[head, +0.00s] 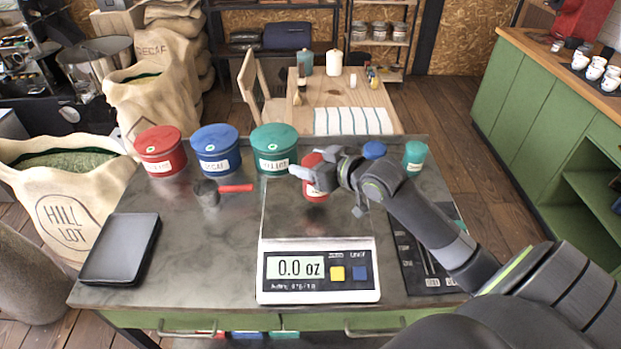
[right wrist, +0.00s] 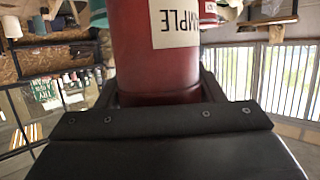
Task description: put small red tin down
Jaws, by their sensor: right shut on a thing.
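The small red tin (head: 317,187) is in my right gripper (head: 318,180), above the scale's plate in the head view. The scale (head: 318,270) reads 0.0 oz. In the right wrist view the red tin (right wrist: 158,55) fills the middle, with a white label on it and the jaws around its lower part. The arm hides part of the tin in the head view. A small blue tin (head: 374,150) and a small teal tin (head: 414,157) stand right of the gripper, the blue one partly hidden. My left gripper is out of view.
Large red (head: 160,151), blue (head: 217,150) and teal (head: 274,148) tins stand along the back left of the table. A black scoop with a red handle (head: 236,188) lies before them. A closed black case (head: 120,248) lies at the left. The table between case and scale is clear.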

